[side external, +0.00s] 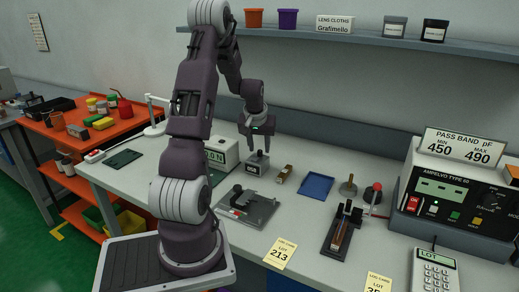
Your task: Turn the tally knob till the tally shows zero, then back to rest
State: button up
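The tally (256,166) is a small grey block on the bench with a white number window on its front. The digits look like 006 but are too small to read surely. A small knob seems to stand on its top. My gripper (258,147) points down just above the tally. Its two fingers are apart, with a visible gap and nothing clearly held. I cannot tell whether the fingertips are level with the knob or touch it.
A white box (221,153) stands close left of the tally. A brass-coloured piece (285,173) and a blue tray (315,186) lie to its right. A grey plate fixture (248,209) is in front. The meter (455,190) stands far right; a shelf (380,41) runs above.

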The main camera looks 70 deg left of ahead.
aim_at(261, 151)
jog(key=v, duration=0.5)
jog(key=shift+d+r, duration=0.1)
jog(key=shift+r, duration=0.1)
jog(key=a, duration=0.1)
jog(key=a+g+h, duration=0.1)
jog(key=shift+a+f+h, duration=0.3)
jog(key=shift+a+f, duration=0.05)
jog(key=shift+a, duration=0.05)
jog(key=shift+w+a+r+m+g+h, duration=0.15)
jog(key=shift+w+g+h, duration=0.2)
jog(key=shift+w+h, duration=0.05)
jog(key=shift+w+a+r+m+g+h, duration=0.15)
jog(key=shift+w+r+g+h, duration=0.05)
jog(key=shift+w+g+h, duration=0.2)
jog(key=shift+w+d, duration=0.15)
jog(key=shift+w, duration=0.05)
jog(key=shift+h, duration=0.3)
notch_tip(261, 151, down, 7)
jog(key=shift+s+r, duration=0.15)
grip_shut()
